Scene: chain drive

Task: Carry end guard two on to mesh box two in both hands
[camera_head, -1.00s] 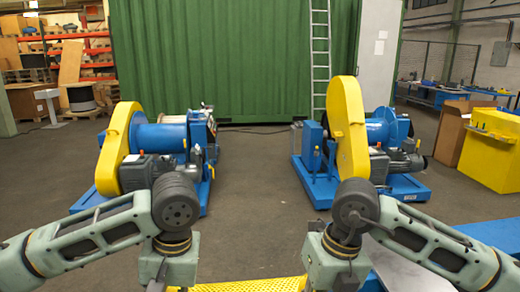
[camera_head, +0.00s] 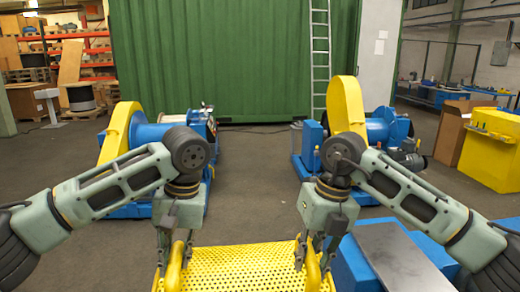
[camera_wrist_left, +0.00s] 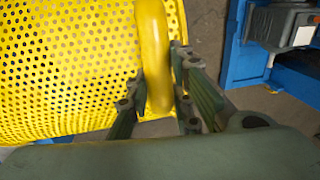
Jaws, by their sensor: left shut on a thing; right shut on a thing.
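A yellow perforated guard (camera_head: 243,266), which I take to be end guard two, is held between my two grippers at the bottom of the head view. My left gripper (camera_head: 174,262) is shut on the yellow handle at its left side. My right gripper (camera_head: 313,262) is shut on the handle at its right side. In the left wrist view the fingers of my left gripper (camera_wrist_left: 160,112) stand on both sides of the thick yellow handle (camera_wrist_left: 153,60), with the guard's curved mesh (camera_wrist_left: 70,60) beside it. The guard's lower part is cut off in the head view. I cannot tell which thing is mesh box two.
Two blue machines with yellow covers stand ahead, one at left (camera_head: 118,130) and one at right (camera_head: 346,105). A blue bench with a grey plate (camera_head: 400,255) is close on the right. A yellow box (camera_head: 490,150) stands at far right. Floor between the machines is clear.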

